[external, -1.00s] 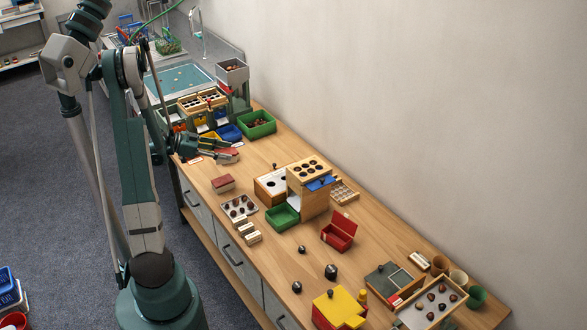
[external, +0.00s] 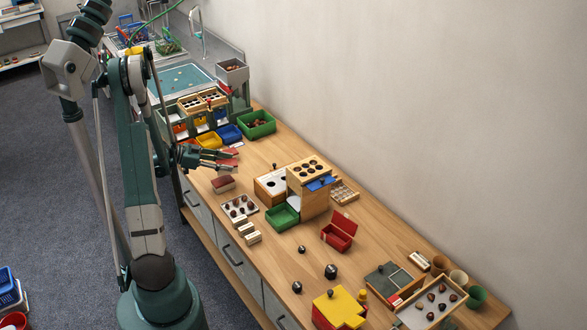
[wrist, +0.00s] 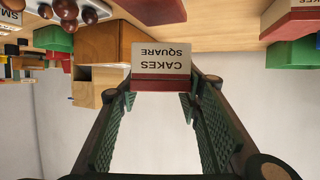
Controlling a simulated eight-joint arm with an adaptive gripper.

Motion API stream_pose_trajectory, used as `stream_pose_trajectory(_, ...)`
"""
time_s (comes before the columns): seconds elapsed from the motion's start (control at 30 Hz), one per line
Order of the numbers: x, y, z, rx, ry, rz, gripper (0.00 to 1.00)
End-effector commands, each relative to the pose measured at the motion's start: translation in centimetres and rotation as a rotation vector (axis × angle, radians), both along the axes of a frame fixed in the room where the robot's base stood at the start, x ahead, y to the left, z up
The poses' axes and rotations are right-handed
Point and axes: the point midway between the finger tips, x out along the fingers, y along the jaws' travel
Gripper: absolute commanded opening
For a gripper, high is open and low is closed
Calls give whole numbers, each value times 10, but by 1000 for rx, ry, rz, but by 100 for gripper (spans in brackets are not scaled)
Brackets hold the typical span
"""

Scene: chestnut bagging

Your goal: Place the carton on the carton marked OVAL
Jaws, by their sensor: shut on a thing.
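My gripper (external: 234,161) is shut on a carton with a red band and a cream face (wrist: 160,58) reading SQUARE CAKES. In the wrist view that carton is upside down between the two green fingertips (wrist: 160,95). In the external view the fingers partly cover it. A dark red-topped carton (external: 223,184) stands on the bench, just below the gripper in the picture. In the wrist view a similar red and cream carton (wrist: 290,24) shows at the right edge, apart from my fingers. I cannot read the word OVAL on any carton.
A wooden box (external: 269,186) and a green tray (external: 283,217) stand to the right. Coloured bins (external: 208,138) are behind. Bare bench (external: 262,150) lies right of the gripper.

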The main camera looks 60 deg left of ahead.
Motion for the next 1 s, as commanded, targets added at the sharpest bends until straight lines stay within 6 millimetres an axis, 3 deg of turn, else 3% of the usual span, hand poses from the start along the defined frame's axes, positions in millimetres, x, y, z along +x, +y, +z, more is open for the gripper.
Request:
stream_pose_trajectory(0.17, 0, 0, -2, 0, 0, 0, 22)
stream_pose_trajectory(0.57, 0, 0, -36, 0, 0, 0, 22)
stream_pose_trajectory(1.0, 0, 0, -40, 0, 0, 0, 22)
